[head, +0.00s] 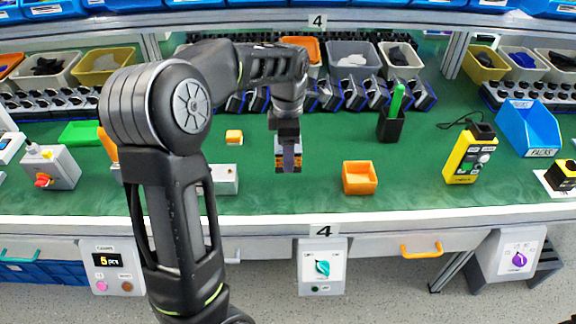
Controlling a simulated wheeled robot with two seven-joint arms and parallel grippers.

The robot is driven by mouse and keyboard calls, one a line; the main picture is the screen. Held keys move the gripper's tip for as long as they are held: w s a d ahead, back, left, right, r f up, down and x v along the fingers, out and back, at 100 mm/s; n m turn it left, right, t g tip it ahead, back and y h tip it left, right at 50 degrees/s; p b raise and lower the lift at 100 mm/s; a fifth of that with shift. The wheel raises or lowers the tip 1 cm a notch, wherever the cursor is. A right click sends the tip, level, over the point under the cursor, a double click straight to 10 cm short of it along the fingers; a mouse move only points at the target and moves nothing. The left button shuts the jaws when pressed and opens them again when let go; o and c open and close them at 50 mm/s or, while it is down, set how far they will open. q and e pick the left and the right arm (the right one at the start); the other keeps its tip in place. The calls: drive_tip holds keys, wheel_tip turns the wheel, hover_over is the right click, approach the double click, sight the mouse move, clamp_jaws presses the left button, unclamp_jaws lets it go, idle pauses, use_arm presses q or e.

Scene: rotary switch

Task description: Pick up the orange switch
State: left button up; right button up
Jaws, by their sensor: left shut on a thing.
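My left gripper (288,152) points down over the green table top, near the middle of the head view. It is shut on the orange switch (298,162), a small block with orange and dark parts. A finger covers the switch's middle, so only its sides show. I cannot tell whether the switch touches the table. My right gripper is not in view.
An orange open box (360,178) stands close to the right of my gripper. A black holder (390,126) with a green item stands behind it. A yellow device (470,153) and a blue bin (528,128) stand at right. Green table is clear around the orange box.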

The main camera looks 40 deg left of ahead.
use_arm(q)
drive_tip(key=shift+r, duration=0.8)
drive_tip(key=shift+f, duration=0.1)
idle(1.1)
